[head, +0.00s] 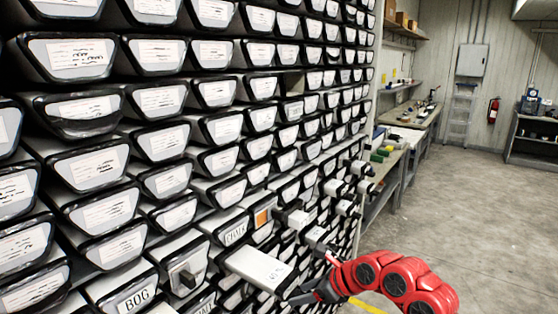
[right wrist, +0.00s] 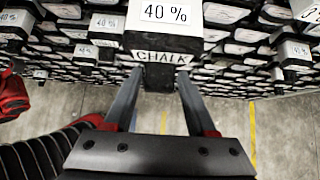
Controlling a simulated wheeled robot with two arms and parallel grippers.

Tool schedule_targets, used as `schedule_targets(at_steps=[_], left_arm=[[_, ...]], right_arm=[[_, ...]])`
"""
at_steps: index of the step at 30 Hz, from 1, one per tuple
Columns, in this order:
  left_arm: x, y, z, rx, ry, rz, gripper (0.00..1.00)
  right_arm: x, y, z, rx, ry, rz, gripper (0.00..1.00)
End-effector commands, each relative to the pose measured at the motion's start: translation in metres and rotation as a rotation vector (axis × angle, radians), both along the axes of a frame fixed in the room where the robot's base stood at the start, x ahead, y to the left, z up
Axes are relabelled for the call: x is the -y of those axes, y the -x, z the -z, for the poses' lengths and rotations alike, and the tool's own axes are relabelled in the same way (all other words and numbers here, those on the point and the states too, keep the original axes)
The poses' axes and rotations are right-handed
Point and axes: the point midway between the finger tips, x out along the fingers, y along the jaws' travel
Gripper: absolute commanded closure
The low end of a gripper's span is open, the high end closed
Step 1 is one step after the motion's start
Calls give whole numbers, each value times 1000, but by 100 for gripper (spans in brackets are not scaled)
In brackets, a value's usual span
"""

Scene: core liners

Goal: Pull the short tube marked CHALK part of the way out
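A tube marked CHALK (right wrist: 160,56) juts from the rack in the right wrist view, with "40 %" on its white top. In the head view the jutting white tube (head: 262,266) at my right gripper appears to be this one; its end face is turned from view. My right gripper (right wrist: 160,72) has its two fingers spread, with the tips at either side of the tube's dark lower end. Whether they touch it I cannot tell. The right gripper also shows in the head view (head: 298,296). Another CHALK label (head: 236,232) sits on a tube just behind. My left gripper is not in view.
The rack of black-rimmed tubes fills the left and middle. A BOG tube (head: 138,300) is at the lower left. Other tubes jut out nearby, such as one farther along (head: 292,218). The concrete floor (head: 480,200) to the right is open; a workbench (head: 410,125) stands beyond.

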Motion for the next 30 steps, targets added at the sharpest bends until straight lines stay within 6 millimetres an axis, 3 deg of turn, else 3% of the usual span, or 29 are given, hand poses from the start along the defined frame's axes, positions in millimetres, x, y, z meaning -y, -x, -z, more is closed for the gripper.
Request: schedule_targets(at_steps=[1,4,17,20,30], left_arm=[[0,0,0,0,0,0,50],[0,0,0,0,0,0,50],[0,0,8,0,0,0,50],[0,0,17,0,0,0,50],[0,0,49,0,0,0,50]], right_arm=[[0,0,0,0,0,0,32],[0,0,0,-1,1,0,15],[8,3,-6,2,0,5,15],[19,10,-16,4,0,6,15],[67,45,-78,6,0,4,15]])
